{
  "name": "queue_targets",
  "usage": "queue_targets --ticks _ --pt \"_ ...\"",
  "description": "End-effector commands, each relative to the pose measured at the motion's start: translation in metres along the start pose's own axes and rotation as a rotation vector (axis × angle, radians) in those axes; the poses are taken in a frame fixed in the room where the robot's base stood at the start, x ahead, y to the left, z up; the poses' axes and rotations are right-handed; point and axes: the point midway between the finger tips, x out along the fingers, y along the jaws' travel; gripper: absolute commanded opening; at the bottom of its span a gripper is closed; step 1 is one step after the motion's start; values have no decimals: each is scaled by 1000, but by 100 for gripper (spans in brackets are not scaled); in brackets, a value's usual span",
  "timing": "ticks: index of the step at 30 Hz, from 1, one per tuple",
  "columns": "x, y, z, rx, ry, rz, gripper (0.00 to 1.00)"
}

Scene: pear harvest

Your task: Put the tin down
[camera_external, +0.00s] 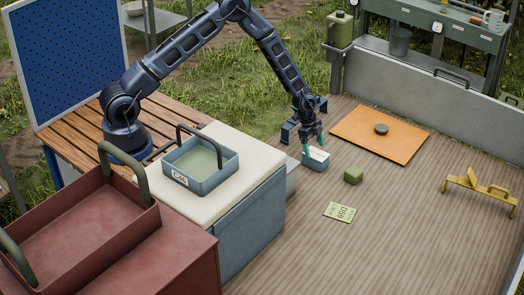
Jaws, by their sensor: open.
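A small blue box with a white top (316,161) stands on the wooden deck and may be the tin; no label on it can be read. My gripper (313,147) points down at it with teal fingertips, open, at the box's upper edge. I cannot tell whether the fingers touch it. A dark round puck-like thing (381,129) lies on an orange board (407,147) to the right. A green block (353,175) sits on the deck to the right of the box.
A green card (340,212) lies flat on the deck (400,235). A yellow handled frame (481,190) stands at right. A blue-grey tray (213,181) with a handle rests on a pale-topped cabinet; a large red crate (82,229) is at lower left. The front deck is mostly clear.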

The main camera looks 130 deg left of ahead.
Motion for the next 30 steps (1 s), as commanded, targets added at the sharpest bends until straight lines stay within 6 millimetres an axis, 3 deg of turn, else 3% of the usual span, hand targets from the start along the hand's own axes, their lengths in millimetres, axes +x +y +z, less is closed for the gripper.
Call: queue_targets --ticks 3,9,22,26,30 --pt "-22 0 0 1 0 -2 84" --pt "-46 -1 0 -1 0 -2 84" --pt "-57 1 -1 1 -1 0 84" --pt "-72 12 -16 12 -5 -3 84" --pt "-106 41 -47 31 -18 -8 84"
